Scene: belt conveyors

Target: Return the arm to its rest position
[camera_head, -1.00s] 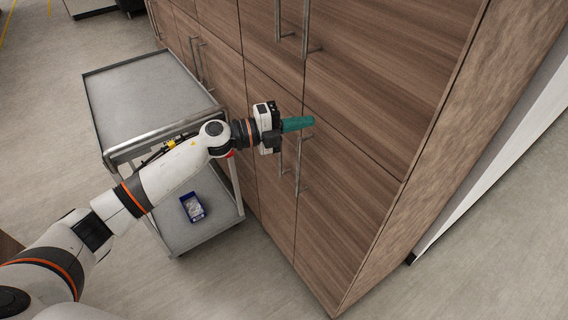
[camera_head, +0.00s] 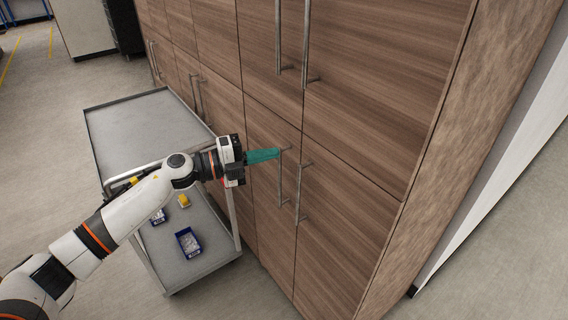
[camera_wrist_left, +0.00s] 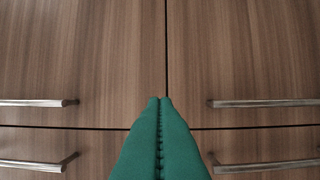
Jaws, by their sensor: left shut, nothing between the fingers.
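My left arm (camera_head: 125,212) comes in from the left in the head view, reaching over the grey cart. My left gripper (camera_head: 278,154) has green fingers, pressed together and empty. In the head view its tips appear close to the handles of the wooden cabinet (camera_head: 350,120); I cannot tell how far apart they are. In the left wrist view the shut green fingers (camera_wrist_left: 160,100) point at the cabinet front, between the handles on either side. My right gripper is not in view.
A grey metal cart (camera_head: 140,115) stands beside the cabinet, under my arm. On its lower shelf are a blue bin (camera_head: 188,243) with pale contents and a yellow item (camera_head: 183,201). Vertical handles (camera_head: 281,180) stick out of the cabinet doors. Floor (camera_head: 490,265) is clear at the right.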

